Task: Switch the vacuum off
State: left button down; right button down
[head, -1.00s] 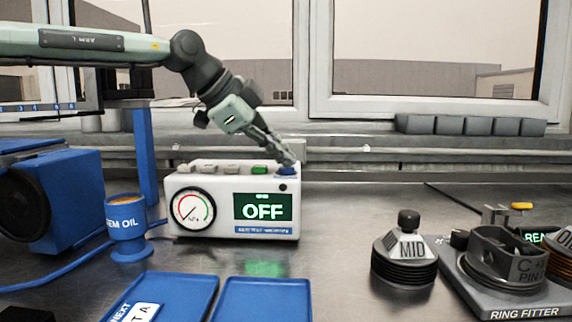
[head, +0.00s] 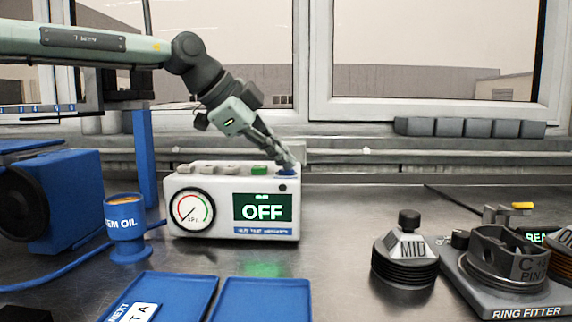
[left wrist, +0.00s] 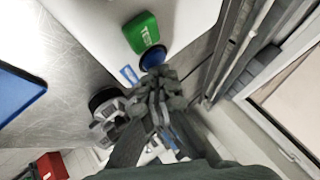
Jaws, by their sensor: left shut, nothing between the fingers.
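The vacuum unit (head: 222,228) is a white box on the steel bench, with a round gauge (head: 192,211) on its front. Its screen (head: 263,207) reads OFF in white on dark green. On its top are several grey buttons, a green button (head: 259,170) and a blue button (head: 287,171) at the right end. My left gripper (head: 288,162) is shut and empty, its tips pointing down at the blue button, seemingly touching it. The left wrist view shows the green button (left wrist: 142,31) and, partly hidden by the fingertips, the blue button (left wrist: 152,57). My right gripper is out of view.
A blue oil cup (head: 126,232) and a blue machine (head: 70,195) stand to the left. Blue trays (head: 262,300) lie in front. A MID-marked tool (head: 405,250) and the ring fitter (head: 520,300) stand at the right. Bench between unit and MID tool is clear.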

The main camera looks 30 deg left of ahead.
pick_arm(q)
jog(key=shift+f, duration=0.1)
jog(key=shift+r+p, duration=2.1)
jog(key=shift+r, duration=1.1)
jog(key=shift+f, duration=0.15)
